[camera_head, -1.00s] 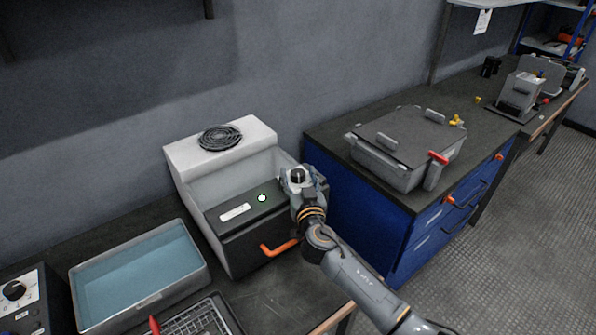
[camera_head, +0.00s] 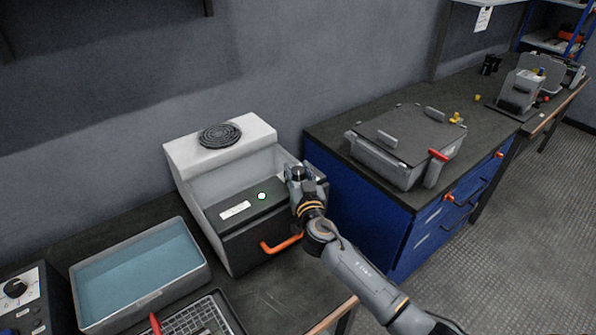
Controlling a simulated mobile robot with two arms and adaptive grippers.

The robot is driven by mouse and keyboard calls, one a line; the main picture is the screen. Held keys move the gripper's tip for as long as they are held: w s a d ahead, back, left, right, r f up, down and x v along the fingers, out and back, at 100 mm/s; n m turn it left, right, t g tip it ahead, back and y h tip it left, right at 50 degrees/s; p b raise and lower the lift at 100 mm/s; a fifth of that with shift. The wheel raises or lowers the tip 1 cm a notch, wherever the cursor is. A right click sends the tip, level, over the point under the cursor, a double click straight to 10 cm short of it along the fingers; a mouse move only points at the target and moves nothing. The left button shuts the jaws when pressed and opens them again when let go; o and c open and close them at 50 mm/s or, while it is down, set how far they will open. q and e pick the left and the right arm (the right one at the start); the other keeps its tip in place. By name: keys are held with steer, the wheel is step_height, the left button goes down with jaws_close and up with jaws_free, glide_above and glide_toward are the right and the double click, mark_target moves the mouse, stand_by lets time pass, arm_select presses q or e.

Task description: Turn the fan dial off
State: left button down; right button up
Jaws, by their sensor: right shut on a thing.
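The fan unit is a white box (camera_head: 185,155) with a round black fan grille (camera_head: 220,135) on top. Its dark sloped front panel (camera_head: 225,222) carries a white label (camera_head: 236,210) and a lit green light (camera_head: 262,196). My right gripper (camera_head: 298,176) is at the right end of this panel, pointing down at it. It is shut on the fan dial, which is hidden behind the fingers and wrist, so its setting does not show. My left gripper is not in view.
An orange handle (camera_head: 281,245) sticks out below the panel, close to my right arm. A tray of bluish liquid (camera_head: 140,268) and a wire basket (camera_head: 195,320) stand to the left. A blue cabinet (camera_head: 370,220) with a grey lidded box (camera_head: 405,145) stands on the right.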

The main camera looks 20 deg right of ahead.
steer(key=shift+y, duration=0.3)
steer(key=n+y, duration=0.2)
steer(key=shift+d+y, duration=0.1)
steer(key=shift+y, duration=0.3)
steer(key=n+y+p, duration=0.1)
steer(key=n+y, duration=0.1)
steer(key=n+g+y+p, duration=0.1)
steer(key=y, duration=0.2)
steer(key=shift+r+n, duration=0.2)
steer(key=shift+n, duration=0.2)
steer(key=n+g+y, duration=0.1)
steer(key=y, duration=0.1)
steer(key=shift+w+f+n+g+y, duration=0.1)
steer(key=shift+f+n+g+y, duration=0.05)
steer(key=shift+n+g+y, duration=0.25)
steer(key=n+g+y+b, duration=0.1)
steer(key=n+g+y, duration=0.1)
steer(key=shift+f+y+b, duration=0.1)
steer(key=shift+y+b, duration=0.2)
steer(key=shift+b, duration=0.05)
steer(key=shift+n+g+y+b, duration=1.1)
steer(key=shift+g+y, duration=0.1)
steer(key=shift+g, duration=0.1)
steer(key=o, duration=1.2)
